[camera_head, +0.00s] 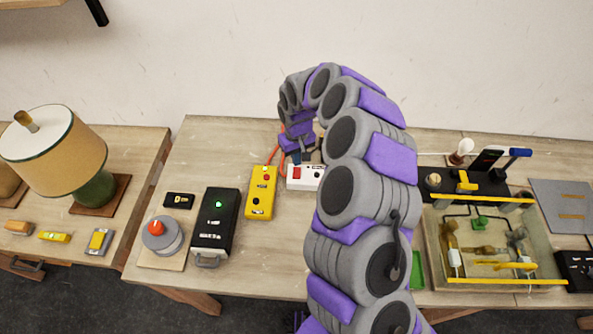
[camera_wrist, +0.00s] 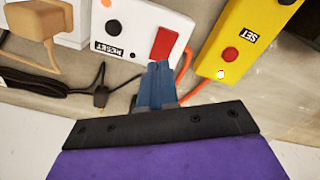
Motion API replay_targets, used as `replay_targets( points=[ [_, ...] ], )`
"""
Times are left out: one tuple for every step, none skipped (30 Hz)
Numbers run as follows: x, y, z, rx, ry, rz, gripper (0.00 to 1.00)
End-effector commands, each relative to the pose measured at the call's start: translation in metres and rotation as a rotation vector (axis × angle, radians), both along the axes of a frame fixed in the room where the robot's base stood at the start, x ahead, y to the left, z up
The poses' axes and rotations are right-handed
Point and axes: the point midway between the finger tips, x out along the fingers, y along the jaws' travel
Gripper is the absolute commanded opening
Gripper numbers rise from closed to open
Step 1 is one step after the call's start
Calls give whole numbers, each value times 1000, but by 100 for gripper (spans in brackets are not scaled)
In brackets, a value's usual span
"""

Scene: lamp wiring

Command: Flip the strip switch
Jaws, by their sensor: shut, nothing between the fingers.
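The white strip (camera_head: 308,184) lies on the table behind my arm, which hides its right part. Its red rocker switch (camera_head: 297,173) shows at the left end. In the head view my gripper (camera_head: 301,156) points down just behind the strip.
A yellow box (camera_head: 261,197) stands left of the strip, with an orange cable behind it. A black box with a green light (camera_head: 214,218) and a red-knobbed dial (camera_head: 160,234) are further left. A lamp (camera_head: 60,150) stands on the left table. A clear tray (camera_head: 490,250) is at right.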

Motion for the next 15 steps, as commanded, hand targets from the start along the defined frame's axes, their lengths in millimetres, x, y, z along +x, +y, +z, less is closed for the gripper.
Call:
replay_targets(
  points=[
    [0,0,5,-1,0,0,0],
    [0,0,7,0,-1,0,0],
    [0,0,10,-1,0,0,0],
    [0,0,12,-1,0,0,0],
    [0,-1,14,-1,0,0,0],
    [0,0,17,-1,0,0,0],
    [0,0,19,0,1,0,0],
    [0,0,21,0,1,0,0],
    [0,0,24,0,1,-1,0],
    [0,0,27,0,0,-1,0],
    [0,0,29,0,0,0,0],
    [0,0,32,-1,0,0,0],
    [0,0,34,-1,0,0,0],
    [0,0,36,-1,0,0,0],
    [0,0,38,-1,0,0,0]
  ],
)
